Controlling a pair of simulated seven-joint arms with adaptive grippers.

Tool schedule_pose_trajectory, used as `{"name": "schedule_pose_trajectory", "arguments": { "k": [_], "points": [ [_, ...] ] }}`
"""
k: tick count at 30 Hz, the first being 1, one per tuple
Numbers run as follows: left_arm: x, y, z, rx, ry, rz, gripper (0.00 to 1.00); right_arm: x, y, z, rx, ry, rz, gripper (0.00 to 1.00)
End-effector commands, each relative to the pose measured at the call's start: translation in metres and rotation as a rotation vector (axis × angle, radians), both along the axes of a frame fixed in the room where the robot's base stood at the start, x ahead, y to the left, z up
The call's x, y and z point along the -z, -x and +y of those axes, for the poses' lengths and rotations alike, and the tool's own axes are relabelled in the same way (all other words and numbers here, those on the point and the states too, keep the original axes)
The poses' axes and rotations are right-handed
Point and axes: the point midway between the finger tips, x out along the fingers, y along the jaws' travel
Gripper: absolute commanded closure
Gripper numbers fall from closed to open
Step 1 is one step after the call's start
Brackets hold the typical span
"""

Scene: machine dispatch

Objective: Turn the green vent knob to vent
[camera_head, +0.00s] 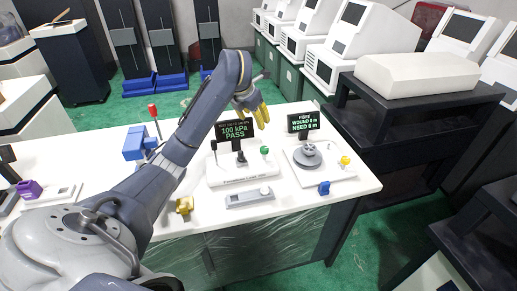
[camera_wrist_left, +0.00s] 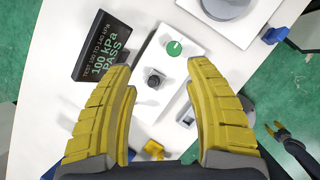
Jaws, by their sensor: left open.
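The green vent knob (camera_head: 264,150) sits on the white tester (camera_head: 228,175) beside a black knob (camera_head: 241,157). In the left wrist view the green knob (camera_wrist_left: 174,48) has a white mark and lies just past my fingertips, near the gap between them. My left gripper (camera_head: 262,115) is open with yellow fingers, above and apart from the knob; it also shows in the wrist view (camera_wrist_left: 160,75). The tester's screen (camera_head: 235,131) reads 100 kPa PASS. A dark gripper with yellow tips (camera_wrist_left: 278,130), apparently my right one, shows small at the wrist view's right edge.
A winding station (camera_head: 310,160) with a grey spool and a screen stands to the right on the white table (camera_head: 310,196). A pale tray (camera_head: 249,197), a blue piece (camera_head: 324,188) and a yellow piece (camera_head: 184,205) lie near the front. A blue device (camera_head: 135,145) stands left.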

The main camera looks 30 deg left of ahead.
Motion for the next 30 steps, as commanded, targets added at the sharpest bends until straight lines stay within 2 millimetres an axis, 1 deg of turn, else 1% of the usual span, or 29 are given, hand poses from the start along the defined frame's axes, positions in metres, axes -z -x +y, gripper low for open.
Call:
{"name": "schedule_pose_trajectory", "arguments": {
  "k": [3,5,8,11,14,30],
  "points": [
    [0.000,0.011,-0.012,0.002,0.057,0.034,0.46,0.000,0.000,-0.001,0.000,0.001,0.000,0.56],
    [0.001,0.015,-0.015,0.002,0.075,0.045,0.46,0.000,0.000,-0.001,0.000,0.000,0.000,0.56],
    [0.005,0.016,-0.019,0.003,0.089,0.054,0.46,0.000,0.000,0.000,0.000,0.000,0.000,0.56],
    [0.014,0.013,-0.019,0.002,0.091,0.056,0.46,0.000,0.000,0.000,0.000,0.000,0.000,0.56],
    [0.027,0.007,-0.020,0.002,0.091,0.056,0.46,0.000,0.000,0.000,0.000,0.000,0.000,0.56],
    [0.116,-0.030,-0.022,0.001,0.091,0.056,0.46,0.000,0.001,0.002,0.001,-0.002,0.001,0.56]
  ]
}}
